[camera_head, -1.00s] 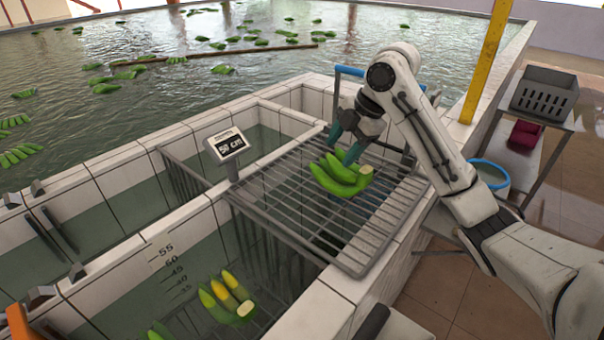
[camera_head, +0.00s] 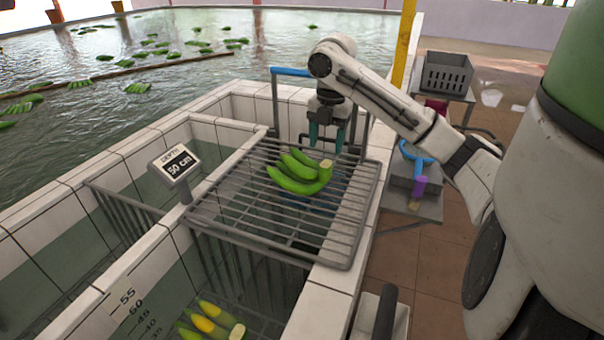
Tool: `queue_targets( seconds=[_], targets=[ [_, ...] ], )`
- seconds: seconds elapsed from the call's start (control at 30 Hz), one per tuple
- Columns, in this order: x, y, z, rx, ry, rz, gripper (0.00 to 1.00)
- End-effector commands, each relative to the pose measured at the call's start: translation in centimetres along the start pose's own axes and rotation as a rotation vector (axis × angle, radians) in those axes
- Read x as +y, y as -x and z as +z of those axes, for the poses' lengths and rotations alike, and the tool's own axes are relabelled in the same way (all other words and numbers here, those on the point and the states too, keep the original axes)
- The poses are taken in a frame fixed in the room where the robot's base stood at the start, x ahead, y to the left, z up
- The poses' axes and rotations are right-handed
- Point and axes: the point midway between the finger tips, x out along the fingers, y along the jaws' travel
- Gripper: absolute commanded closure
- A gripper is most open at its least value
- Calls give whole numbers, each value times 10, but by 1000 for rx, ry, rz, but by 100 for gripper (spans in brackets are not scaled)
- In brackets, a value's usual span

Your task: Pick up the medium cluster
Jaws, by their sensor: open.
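A green banana cluster (camera_head: 300,174) of several fingers lies on the grey wire rack, its pale cut crown at the right end. My gripper (camera_head: 326,137) points down just above and behind the cluster's crown end. Its two teal fingers are apart with nothing between them; whether a finger touches the cluster I cannot tell. A second cluster, green and yellow (camera_head: 212,322), lies low in the tank at the bottom edge, partly cut off by the frame.
The wire rack (camera_head: 335,232) spans the tiled tank. Many green clusters float in the far pool.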

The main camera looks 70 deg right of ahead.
Motion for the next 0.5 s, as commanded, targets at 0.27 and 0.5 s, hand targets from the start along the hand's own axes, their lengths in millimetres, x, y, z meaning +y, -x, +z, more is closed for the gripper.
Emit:
queue_targets(
  seconds=[0.27, 0.5],
  targets=[
    [-6, -30, 0, 1, -1, -2, 40],
    [-5, -52, 0, 0, -2, 0, 40]
  ],
)
